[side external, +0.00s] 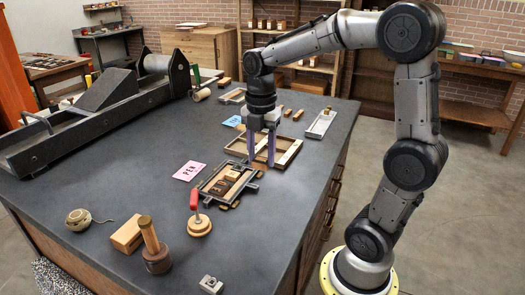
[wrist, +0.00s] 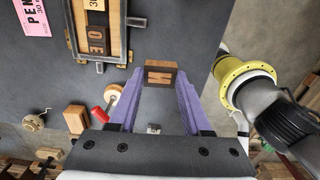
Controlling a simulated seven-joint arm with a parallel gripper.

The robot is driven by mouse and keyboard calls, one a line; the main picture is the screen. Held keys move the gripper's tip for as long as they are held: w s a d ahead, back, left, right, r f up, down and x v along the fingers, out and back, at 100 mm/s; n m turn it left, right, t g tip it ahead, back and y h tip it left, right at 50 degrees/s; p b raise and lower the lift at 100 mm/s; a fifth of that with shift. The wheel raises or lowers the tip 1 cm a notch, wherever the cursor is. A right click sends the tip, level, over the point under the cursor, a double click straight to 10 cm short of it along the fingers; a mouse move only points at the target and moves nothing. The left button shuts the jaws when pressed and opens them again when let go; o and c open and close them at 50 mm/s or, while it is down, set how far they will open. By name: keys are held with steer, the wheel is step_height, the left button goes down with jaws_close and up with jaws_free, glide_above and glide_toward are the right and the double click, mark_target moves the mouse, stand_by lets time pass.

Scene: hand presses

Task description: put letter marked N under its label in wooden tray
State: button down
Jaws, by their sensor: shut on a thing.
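My gripper (side external: 261,164) is shut on a small wooden letter block (wrist: 161,75) marked N, seen between the purple fingertips in the wrist view. In the side view the fingers point straight down at the shallow wooden tray (side external: 291,153), which has a pale strip along its right side. The fingertips overlap the tray's near part in that view; I cannot tell their exact height. The tray's labels are too small to read there, and the tray is not visible in the wrist view.
A metal-edged frame (side external: 211,184) holding letter blocks lies just in front of the tray, beside a pink PEN card (side external: 189,171). A red-handled tool (side external: 199,225), a wooden block (side external: 127,235) and a mallet (side external: 156,256) stand nearer. A large press (side external: 95,105) fills the left.

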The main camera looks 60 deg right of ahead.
steer(key=shift+w+r+n, duration=0.15)
steer(key=shift+r+n, duration=0.1)
steer(key=shift+n, duration=0.05)
steer(key=s+d+m, duration=0.2)
steer(key=d, duration=1.9)
glide_above(281, 145)
steer(key=f, duration=0.9)
steer(key=shift+s+a+f, duration=0.15)
steer(key=shift+a, duration=0.05)
steer(key=shift+d+f, duration=0.1)
steer(key=shift+f, duration=1.6)
steer(key=shift+f, duration=0.15)
steer(key=shift+c, duration=1.8)
jaws_free()
